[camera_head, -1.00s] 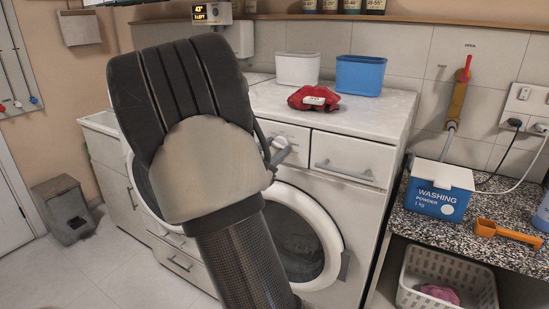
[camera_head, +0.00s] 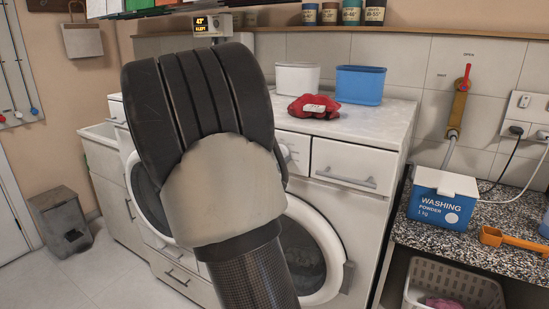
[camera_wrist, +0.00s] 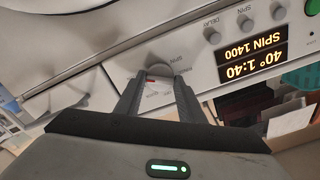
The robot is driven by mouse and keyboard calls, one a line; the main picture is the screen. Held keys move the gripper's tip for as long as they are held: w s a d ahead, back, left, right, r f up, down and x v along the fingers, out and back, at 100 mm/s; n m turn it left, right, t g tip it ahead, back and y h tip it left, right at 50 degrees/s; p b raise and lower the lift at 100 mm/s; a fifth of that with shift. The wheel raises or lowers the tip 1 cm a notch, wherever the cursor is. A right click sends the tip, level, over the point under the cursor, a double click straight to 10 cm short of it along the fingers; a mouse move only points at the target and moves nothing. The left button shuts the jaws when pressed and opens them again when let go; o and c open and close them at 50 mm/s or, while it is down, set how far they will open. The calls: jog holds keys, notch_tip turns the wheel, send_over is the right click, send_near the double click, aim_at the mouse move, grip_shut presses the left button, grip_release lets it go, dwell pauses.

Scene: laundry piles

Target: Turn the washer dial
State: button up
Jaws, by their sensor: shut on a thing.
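In the wrist view, which is upside down, the washer dial (camera_wrist: 161,70) is a grey round knob on the white control panel. My gripper (camera_wrist: 158,80) is shut on it, one finger on either side. Printed words, one of them "SPIN", surround the dial. The lit display (camera_wrist: 252,50) reads "40° 1:40 SPIN 1400". In the head view my dark arm hides the gripper and most of the left washer. The right washer (camera_head: 355,215) shows its door and a drawer with a handle.
On the worktop stand a white tub (camera_head: 297,78), a blue tub (camera_head: 360,85) and a red cloth (camera_head: 313,107). At right, a washing powder box (camera_head: 440,198) and orange scoop (camera_head: 515,241) sit on a speckled counter above a grey basket (camera_head: 450,275). A bin (camera_head: 62,215) stands at left.

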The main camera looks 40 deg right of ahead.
jog(key=o, duration=1)
jog(key=shift+o, duration=0.2)
jog(key=shift+a, duration=0.15)
jog(key=p+v, duration=0.2)
jog(key=v, duration=1.5)
jog(key=shift+p, duration=0.3)
jog(key=shift+s, duration=0.15)
